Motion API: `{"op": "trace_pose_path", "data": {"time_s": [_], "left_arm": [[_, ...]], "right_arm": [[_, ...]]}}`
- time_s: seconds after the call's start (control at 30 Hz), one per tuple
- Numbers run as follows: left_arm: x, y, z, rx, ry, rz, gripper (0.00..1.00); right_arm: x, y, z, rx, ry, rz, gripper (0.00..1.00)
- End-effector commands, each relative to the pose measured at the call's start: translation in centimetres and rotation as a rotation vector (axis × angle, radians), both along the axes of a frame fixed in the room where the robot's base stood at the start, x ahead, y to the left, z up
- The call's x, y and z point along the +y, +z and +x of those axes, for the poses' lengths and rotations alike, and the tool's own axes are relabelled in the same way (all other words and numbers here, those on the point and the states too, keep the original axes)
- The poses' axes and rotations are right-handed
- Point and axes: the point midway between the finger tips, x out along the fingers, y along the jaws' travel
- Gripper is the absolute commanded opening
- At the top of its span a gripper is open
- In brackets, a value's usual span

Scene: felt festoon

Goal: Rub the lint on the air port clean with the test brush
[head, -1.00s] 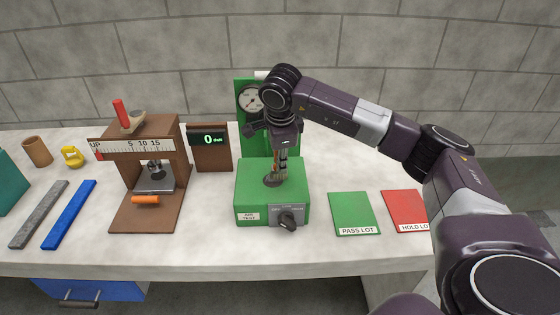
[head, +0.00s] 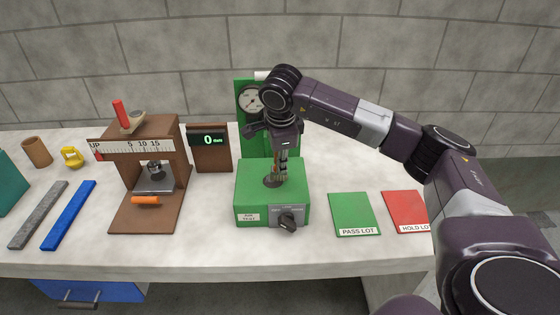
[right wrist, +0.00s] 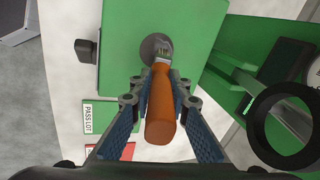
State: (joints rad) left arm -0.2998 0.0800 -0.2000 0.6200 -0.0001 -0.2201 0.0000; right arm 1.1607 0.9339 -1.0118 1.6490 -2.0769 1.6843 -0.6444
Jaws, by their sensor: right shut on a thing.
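My right gripper (head: 282,165) points down over the green air test box (head: 250,203) in the head view. It is shut on the test brush, whose orange handle (right wrist: 161,125) lies between the fingers in the right wrist view. The brush's metal neck and pale bristles point at the air port (right wrist: 148,47), a dark grey disc on the box top. The bristle tip overlaps the port's edge; I cannot tell whether it touches. The port also shows in the head view (head: 266,182), partly behind the gripper. No lint can be made out. My left gripper is not in view.
A grey knob (head: 287,222) is on the box's front, and a green panel with a gauge (head: 251,98) stands behind. A brown thickness gauge (head: 135,213) stands left. The green pass mat (head: 354,211) and red hold mat (head: 403,208) lie right, both bare.

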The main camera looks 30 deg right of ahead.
Motion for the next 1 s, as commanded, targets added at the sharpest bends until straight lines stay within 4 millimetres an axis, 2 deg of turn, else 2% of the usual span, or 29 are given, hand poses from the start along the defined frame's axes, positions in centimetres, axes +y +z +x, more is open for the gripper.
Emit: {"op": "trace_pose_path", "data": {"time_s": [0.37, 0.7, 1.0], "left_arm": [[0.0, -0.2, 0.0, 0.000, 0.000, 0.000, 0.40], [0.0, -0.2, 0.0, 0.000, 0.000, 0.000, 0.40], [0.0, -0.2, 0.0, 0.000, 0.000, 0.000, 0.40]], "right_arm": [[-1.0, -0.1, 1.7, 0.000, 0.000, 0.000, 0.00], [-0.5, -0.1, 0.7, 0.002, 0.002, -0.001, 0.00], [-0.3, 0.0, 0.7, 0.000, 0.000, 0.000, 0.00]]}}
